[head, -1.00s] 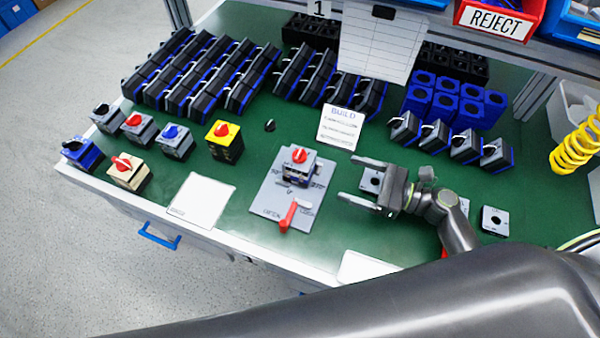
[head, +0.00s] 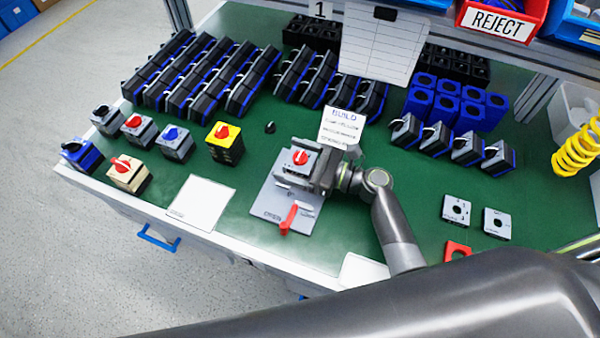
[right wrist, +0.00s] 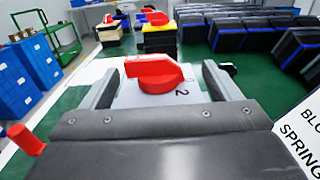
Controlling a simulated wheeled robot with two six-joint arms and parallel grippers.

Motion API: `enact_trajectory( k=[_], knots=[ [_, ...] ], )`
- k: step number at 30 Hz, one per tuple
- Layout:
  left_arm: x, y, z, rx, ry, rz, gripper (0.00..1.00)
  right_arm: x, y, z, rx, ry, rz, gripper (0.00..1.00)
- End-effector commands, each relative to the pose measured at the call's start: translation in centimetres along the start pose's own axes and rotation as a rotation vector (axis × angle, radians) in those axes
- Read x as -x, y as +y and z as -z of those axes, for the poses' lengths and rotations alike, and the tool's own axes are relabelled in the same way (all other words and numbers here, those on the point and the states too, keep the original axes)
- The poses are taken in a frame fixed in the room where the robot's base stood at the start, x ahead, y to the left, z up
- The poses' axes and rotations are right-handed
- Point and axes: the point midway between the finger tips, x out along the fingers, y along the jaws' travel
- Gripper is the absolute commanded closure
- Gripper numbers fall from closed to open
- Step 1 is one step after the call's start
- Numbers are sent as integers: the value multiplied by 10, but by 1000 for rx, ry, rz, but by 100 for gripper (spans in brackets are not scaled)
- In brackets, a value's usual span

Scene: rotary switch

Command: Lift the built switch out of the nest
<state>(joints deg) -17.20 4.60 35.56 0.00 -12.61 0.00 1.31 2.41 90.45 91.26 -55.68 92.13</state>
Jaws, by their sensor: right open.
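The built switch (head: 299,161), with a red knob on a light grey plate, stands in the nest on the grey fixture plate (head: 262,205). It also shows in the right wrist view (right wrist: 155,80) between the two fingers. The red lever (head: 290,217) is on the front part of the fixture. My right gripper (head: 302,171) is open, with its fingers on either side of the switch, coming from the right. Whether the fingers touch the switch cannot be told. The lower switch body and the nest are partly hidden by the gripper. My left gripper is not in view.
Several finished switches stand at the left, among them a yellow one (head: 225,142). A white label sheet (head: 201,203) lies left of the fixture. A build card (head: 341,127) stands behind the gripper. Grey plates (head: 456,210) lie at the right.

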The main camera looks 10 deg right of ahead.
Motion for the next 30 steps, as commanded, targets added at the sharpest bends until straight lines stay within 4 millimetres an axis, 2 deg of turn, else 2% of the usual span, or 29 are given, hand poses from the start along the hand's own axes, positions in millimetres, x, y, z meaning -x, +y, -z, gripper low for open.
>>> enact_trajectory(
  k=[8, 20, 26, 30],
  knots=[
    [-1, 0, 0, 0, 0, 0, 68, -6, 0, 0, 1, 1, 0, 16],
    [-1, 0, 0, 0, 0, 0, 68, -5, 0, 0, 1, 0, 0, 66],
    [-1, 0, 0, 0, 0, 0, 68, -5, 0, -1, 2, -1, 0, 66],
    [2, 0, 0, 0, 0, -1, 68, -6, 0, -11, 5, -2, -1, 66]
  ],
)
